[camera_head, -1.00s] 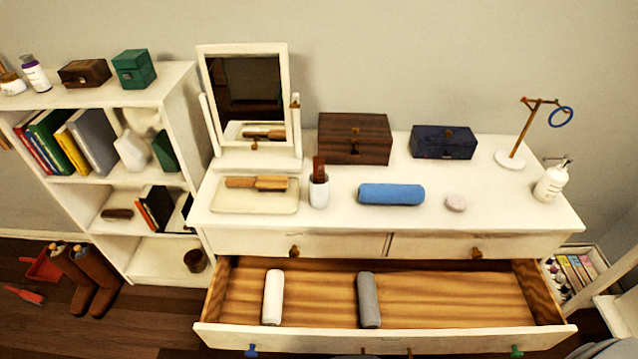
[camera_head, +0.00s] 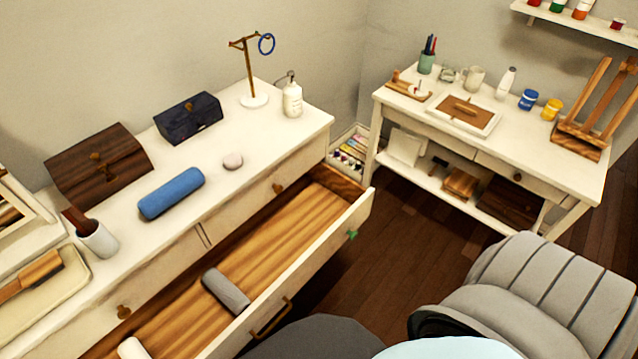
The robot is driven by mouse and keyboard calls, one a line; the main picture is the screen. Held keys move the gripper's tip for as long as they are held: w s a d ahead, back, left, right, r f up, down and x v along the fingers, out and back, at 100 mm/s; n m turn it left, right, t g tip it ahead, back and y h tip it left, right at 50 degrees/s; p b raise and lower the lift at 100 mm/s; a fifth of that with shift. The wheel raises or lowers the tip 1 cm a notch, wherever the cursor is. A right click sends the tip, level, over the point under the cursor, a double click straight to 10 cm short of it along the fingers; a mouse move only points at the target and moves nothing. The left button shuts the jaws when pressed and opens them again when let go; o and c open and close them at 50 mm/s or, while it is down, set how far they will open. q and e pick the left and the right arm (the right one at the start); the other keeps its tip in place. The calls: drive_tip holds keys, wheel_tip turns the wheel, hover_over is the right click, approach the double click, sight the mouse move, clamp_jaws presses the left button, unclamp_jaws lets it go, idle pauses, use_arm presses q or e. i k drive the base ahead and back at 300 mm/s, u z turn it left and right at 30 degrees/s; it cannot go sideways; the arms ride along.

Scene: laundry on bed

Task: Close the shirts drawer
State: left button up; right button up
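The open drawer (camera_head: 300,262) sticks out from the white dresser (camera_head: 185,243) at the lower left. Its wooden inside holds a grey rolled cloth (camera_head: 226,290) and a white rolled cloth (camera_head: 133,349), which the bottom edge cuts off. The drawer front carries a brass handle (camera_head: 270,316) and a green knob (camera_head: 352,234). I cannot read any label on it. Neither of my grippers shows in this view.
A blue roll (camera_head: 171,193), a wooden box (camera_head: 98,165), a dark blue box (camera_head: 188,117) and a pump bottle (camera_head: 292,98) stand on the dresser. A white desk (camera_head: 560,172) stands at the right. A grey chair (camera_head: 555,290) fills the lower right. Dark floor (camera_head: 400,235) lies bare between.

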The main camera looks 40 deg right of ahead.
sight(273, 254)
drive_tip(key=z, duration=0.7)
drive_tip(key=k, duration=0.5)
drive_tip(key=z, duration=1.1)
drive_tip(key=i, duration=0.75)
drive_tip(key=u, duration=2.1)
